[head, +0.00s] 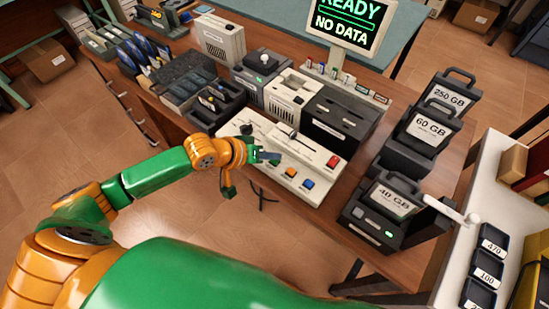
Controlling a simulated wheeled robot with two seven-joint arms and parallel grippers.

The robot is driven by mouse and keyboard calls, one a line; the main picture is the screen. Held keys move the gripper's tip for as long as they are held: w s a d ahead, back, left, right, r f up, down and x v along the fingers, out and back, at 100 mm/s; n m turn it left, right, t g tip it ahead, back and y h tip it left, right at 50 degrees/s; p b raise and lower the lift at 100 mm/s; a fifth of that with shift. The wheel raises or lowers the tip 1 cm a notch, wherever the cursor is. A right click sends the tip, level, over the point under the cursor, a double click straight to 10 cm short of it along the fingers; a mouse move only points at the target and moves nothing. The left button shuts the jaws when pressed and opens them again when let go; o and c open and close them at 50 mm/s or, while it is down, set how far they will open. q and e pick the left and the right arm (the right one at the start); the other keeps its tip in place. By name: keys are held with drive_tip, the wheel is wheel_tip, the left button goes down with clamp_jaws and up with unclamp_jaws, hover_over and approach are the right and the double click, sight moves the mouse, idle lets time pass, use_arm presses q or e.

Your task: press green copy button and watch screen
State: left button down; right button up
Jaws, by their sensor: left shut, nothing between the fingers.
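The white control panel (322,187) lies on the wooden table in the middle of the head view. It carries an orange button (291,172), a blue button (307,184) and a red switch (333,161). I cannot make out a green copy button on it; my gripper covers part of the panel. My left gripper (270,157) is shut and empty, over the panel's left-middle part, left of the orange button. Whether it touches the panel is not clear. The screen (350,22) at the top shows green "READY" and white "NO DATA". My right gripper is not in view.
Black drive units labelled 40 GB (388,202), 60 GB (429,128) and 250 GB (451,96) stand at the right. A black box (338,118) and white devices stand behind the panel. Floor shows in front of the table.

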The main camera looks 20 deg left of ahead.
use_arm(q)
drive_tip(key=shift+f, duration=0.4)
idle(0.5)
drive_tip(key=shift+r, duration=0.1)
drive_tip(key=shift+r+p, duration=0.75)
drive_tip(key=shift+p, duration=0.25)
wheel_tip(320, 180, up, 5)
drive_tip(key=p, duration=0.5)
drive_tip(key=shift+p, duration=0.4)
